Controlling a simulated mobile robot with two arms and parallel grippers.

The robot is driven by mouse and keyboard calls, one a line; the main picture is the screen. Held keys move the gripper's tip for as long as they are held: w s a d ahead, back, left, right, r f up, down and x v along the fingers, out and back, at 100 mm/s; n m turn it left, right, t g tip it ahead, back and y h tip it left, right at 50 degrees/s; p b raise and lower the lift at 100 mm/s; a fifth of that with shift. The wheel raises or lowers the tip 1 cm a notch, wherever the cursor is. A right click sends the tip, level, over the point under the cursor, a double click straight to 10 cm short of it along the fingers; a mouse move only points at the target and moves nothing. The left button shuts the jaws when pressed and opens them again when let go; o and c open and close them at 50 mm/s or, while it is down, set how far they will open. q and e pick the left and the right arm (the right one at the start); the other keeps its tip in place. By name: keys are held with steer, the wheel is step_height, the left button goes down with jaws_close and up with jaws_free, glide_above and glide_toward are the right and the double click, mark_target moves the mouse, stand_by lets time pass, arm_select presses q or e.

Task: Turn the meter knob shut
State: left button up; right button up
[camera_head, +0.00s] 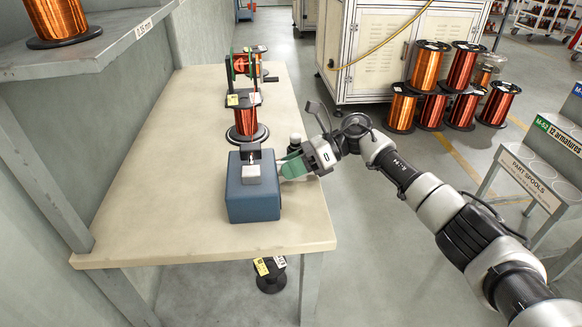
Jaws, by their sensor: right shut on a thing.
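A blue box with a metal block on its top, seemingly the meter (252,203), stands near the front of the beige table. My right gripper (283,169) comes in from the right, with its green fingers against the box's right side. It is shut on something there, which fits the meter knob. The fingers and the box hide the knob, so I cannot see how far it is turned. My left gripper is not in view.
Behind the box on the table (150,190) stand a copper wire spool (246,122) and a green-framed winding device (240,65). A small dark bottle (295,143) stands beside my gripper. A grey shelf (80,62) overhangs at left. The table's left front is clear.

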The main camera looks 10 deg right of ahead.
steer(key=o, duration=0.9)
steer(key=shift+w+d+r, duration=0.1)
steer(key=shift+d, duration=0.2)
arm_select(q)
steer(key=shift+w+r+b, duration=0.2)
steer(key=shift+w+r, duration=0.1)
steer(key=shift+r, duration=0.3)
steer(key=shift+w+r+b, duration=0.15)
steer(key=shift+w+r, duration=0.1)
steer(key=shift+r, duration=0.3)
arm_select(e)
steer(key=v, duration=1)
steer(key=shift+d+r, duration=0.1)
